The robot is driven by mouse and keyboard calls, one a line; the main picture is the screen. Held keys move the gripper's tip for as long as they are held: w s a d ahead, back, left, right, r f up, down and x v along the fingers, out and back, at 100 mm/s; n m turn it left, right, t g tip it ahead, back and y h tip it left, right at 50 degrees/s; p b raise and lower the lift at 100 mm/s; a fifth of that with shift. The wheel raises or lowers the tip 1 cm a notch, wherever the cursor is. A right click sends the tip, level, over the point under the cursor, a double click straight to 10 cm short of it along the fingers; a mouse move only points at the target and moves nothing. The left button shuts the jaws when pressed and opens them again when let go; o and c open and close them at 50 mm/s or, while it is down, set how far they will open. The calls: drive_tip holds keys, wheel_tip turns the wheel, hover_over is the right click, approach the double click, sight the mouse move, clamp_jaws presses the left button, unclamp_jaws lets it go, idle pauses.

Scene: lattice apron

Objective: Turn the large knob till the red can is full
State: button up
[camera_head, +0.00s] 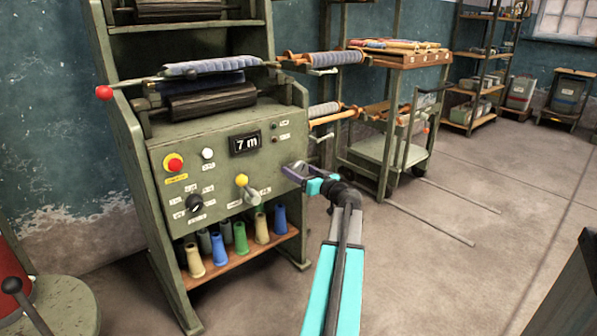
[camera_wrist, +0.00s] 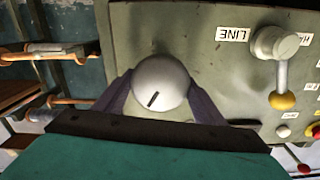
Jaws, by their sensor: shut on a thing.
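The large knob (camera_wrist: 160,82) is a pale grey round knob with a black pointer line, at the right end of the machine's front panel. My gripper (camera_head: 297,171) is shut on it, with one dark finger on each side in the wrist view. The pointer line tilts a little off upright in that view. In the head view my gripper mostly hides the knob. A red drum-like thing (camera_head: 9,262) is cut off at the left edge; I cannot tell whether it is the red can, nor see any fill level.
The green machine's display (camera_head: 245,144) reads 7 m. The panel also has a red button (camera_head: 173,162), a yellow-tipped lever (camera_head: 242,181) and a small black knob (camera_head: 195,203). Several yarn cones stand on the shelf (camera_head: 218,273) below.

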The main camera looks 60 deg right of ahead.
drive_tip(key=shift+m, duration=0.6)
drive_tip(key=m+p, duration=0.1)
drive_tip(key=m, duration=0.3)
drive_tip(key=shift+d, duration=0.1)
drive_tip(key=m+p, duration=0.3)
drive_tip(key=m, duration=0.3)
drive_tip(key=shift+s+d+m, duration=0.1)
drive_tip(key=shift+m, duration=0.3)
drive_tip(key=m+p, duration=0.4)
drive_tip(key=m, duration=0.2)
drive_tip(key=shift+p, duration=0.4)
drive_tip(key=m+p, duration=0.2)
drive_tip(key=m, duration=0.1)
drive_tip(key=shift+f, duration=0.1)
drive_tip(key=shift+f+m+p, duration=0.2)
drive_tip(key=shift+m+p, duration=0.95)
drive_tip(key=shift+m, duration=0.35)
drive_tip(key=o, duration=1.1)
drive_tip(key=shift+c, duration=0.2)
